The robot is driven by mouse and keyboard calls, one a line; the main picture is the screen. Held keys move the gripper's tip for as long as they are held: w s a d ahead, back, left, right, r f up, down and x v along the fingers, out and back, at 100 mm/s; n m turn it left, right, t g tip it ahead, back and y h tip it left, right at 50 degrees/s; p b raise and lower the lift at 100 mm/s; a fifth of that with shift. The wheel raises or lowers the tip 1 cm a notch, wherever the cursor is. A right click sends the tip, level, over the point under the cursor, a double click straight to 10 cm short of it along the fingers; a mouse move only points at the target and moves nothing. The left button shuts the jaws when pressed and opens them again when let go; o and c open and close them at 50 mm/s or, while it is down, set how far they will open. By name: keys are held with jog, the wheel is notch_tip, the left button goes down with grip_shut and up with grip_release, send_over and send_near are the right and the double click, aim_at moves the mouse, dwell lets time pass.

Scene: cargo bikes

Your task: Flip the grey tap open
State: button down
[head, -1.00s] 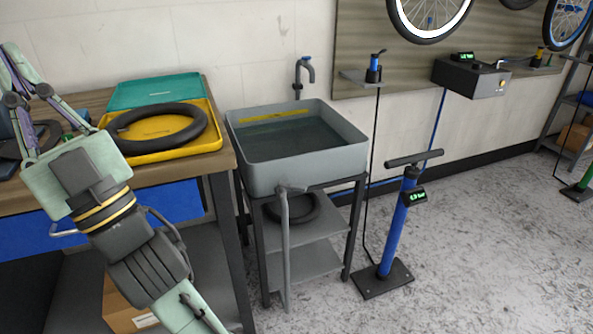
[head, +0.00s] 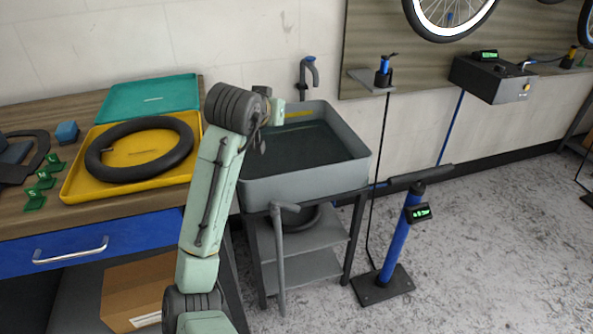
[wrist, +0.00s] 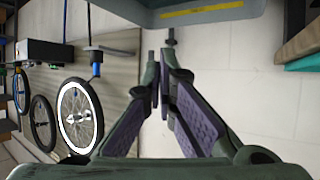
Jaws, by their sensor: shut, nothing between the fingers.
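The grey tap (head: 314,72) stands on the wall behind the sink, with a curved spout and a small blue part on top. The grey sink (head: 290,186) is below it. My arm reaches over the sink's left side in the head view, and my fingers are mostly hidden there. In the wrist view my gripper (wrist: 159,58) is shut and empty, its fingertips close together. A small dark piece just beyond the fingertips looks like the tap (wrist: 171,38); I cannot tell the gap to it.
A yellow tray (head: 83,182) with a black tyre and a teal tray (head: 150,95) lie on the bench at left. A blue floor pump (head: 397,245) stands right of the sink. A wall panel (head: 420,75) carries wheels and a grey box (head: 490,80).

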notch_tip(320, 180, down, 6)
jog(key=s+d+g, duration=0.2)
jog(key=d+g, duration=0.1)
jog(key=g, duration=0.1)
jog(key=m+g+y+p, duration=0.1)
jog(key=m+g, duration=0.1)
jog(key=g, duration=0.2)
send_over(285, 205)
jog(key=d, duration=0.2)
notch_tip(285, 205, down, 7)
jog(key=shift+y, duration=0.3)
jog(key=shift+s+b+x, duration=0.25)
jog(key=shift+b+x, duration=0.15)
jog(key=shift+x, duration=2.1)
jog(key=shift+s+b+x, duration=0.2)
jog(key=shift+b+x, duration=0.2)
jog(key=shift+x, duration=2.1)
